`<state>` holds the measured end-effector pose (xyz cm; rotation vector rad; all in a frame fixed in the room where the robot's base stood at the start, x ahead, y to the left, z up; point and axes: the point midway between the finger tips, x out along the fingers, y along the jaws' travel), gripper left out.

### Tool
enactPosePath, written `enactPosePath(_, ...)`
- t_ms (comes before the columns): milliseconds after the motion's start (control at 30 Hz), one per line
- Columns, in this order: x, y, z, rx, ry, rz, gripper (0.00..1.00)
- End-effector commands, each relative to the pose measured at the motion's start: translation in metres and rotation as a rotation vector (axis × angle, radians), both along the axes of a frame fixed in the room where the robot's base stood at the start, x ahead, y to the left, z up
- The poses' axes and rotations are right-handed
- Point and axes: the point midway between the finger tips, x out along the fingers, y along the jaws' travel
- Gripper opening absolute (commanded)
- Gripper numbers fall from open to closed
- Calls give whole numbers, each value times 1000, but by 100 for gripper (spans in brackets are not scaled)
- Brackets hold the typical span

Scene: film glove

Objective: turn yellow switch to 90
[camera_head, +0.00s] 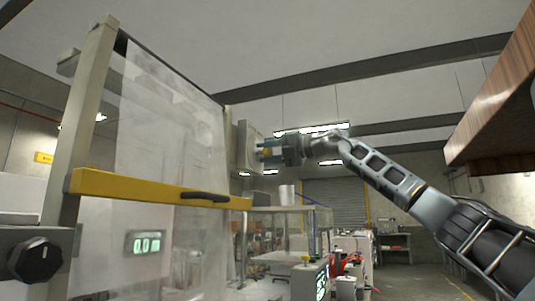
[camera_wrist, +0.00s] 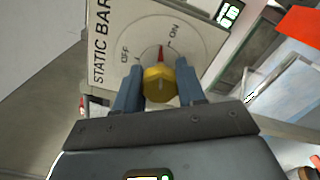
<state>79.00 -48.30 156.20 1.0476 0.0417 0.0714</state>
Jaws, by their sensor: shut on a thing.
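The yellow switch (camera_wrist: 159,84) is a knob on a pale panel (camera_wrist: 120,25) marked "STATIC BAR", with "OFF" at left and "ON" at upper right. A red mark (camera_wrist: 161,52) shows just beyond the knob, between the two words and nearer "ON". My gripper (camera_wrist: 157,86) has its two blue-grey fingers on either side of the knob, shut on it. In the head view my gripper (camera_head: 270,153) reaches left to the panel box (camera_head: 248,143); the knob is small there, and its angle cannot be read.
A clear sheet in a frame with a yellow bar (camera_head: 130,188) stands at left, with a black knob (camera_head: 36,260) at lower left. A wooden shelf (camera_head: 500,95) juts in at upper right, above my arm. Machines stand below; floor shows at lower right.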

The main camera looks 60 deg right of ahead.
Motion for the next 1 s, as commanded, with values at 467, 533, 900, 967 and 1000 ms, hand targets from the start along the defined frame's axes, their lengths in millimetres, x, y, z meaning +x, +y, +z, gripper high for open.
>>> enactPosePath(467,0,-1,0,269,20,-3,9)
enactPosePath(533,0,-1,0,288,20,-3,9)
enactPosePath(900,-1,-2,0,315,22,-3,9)
enactPosePath(967,-1,-2,0,315,22,-3,9)
enactPosePath(1000,-1,-2,0,315,22,-3,9)
